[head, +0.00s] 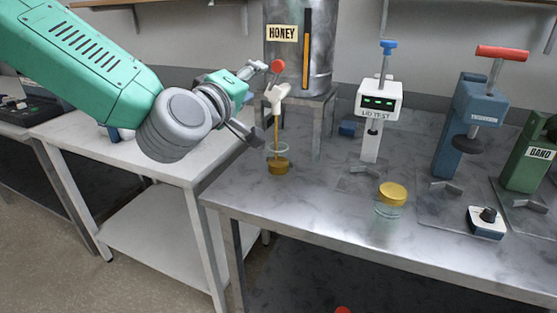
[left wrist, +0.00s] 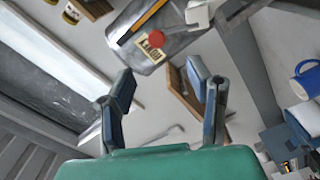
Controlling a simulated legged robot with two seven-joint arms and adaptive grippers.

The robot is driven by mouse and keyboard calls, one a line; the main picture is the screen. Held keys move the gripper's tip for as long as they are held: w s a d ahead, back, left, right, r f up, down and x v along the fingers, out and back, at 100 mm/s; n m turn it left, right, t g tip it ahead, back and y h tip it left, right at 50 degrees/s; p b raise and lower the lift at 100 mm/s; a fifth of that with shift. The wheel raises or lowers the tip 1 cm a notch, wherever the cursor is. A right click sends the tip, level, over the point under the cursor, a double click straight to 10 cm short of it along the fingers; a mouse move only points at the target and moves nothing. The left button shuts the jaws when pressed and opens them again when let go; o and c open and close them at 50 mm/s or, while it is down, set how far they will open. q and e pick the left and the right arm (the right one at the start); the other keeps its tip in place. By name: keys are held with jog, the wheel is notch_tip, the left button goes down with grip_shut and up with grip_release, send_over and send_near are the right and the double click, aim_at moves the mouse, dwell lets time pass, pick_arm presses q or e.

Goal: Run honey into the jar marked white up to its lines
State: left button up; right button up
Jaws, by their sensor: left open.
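The steel honey tank (head: 290,30) has a HONEY label and a pale tap (head: 278,96) with a red knob (head: 278,66). A thin honey stream (head: 276,128) runs from the tap into an open glass jar (head: 270,154). Amber honey fills its lower part. I cannot make out its marking or fill lines. My left gripper (head: 258,100) is open and empty just left of the tap, its upper finger close to the red knob. In the left wrist view, the open fingers (left wrist: 160,74) point toward the tank (left wrist: 170,72) and the red knob (left wrist: 156,37). My right gripper is out of view.
A gold-lidded jar (head: 388,213) stands at the bench front. A white lid tester (head: 380,100), a blue press (head: 463,120) and a green band station (head: 528,160) stand to the right. The steel bench (head: 320,210) is clear between the jars.

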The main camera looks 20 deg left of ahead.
aim_at(277, 67)
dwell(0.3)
pick_arm(q)
jog(key=w+n+p, duration=0.1)
jog(key=w+n, duration=0.3)
jog(key=n, duration=0.2)
jog(key=w+n+p, duration=0.1)
jog(key=w+n, duration=0.3)
jog(key=n, duration=0.2)
jog(key=w+n+p, duration=0.1)
jog(key=w+n, duration=0.3)
jog(key=n, duration=0.2)
jog(key=shift+w+d+r, duration=0.3)
jog(key=shift+w, duration=0.05)
grip_shut()
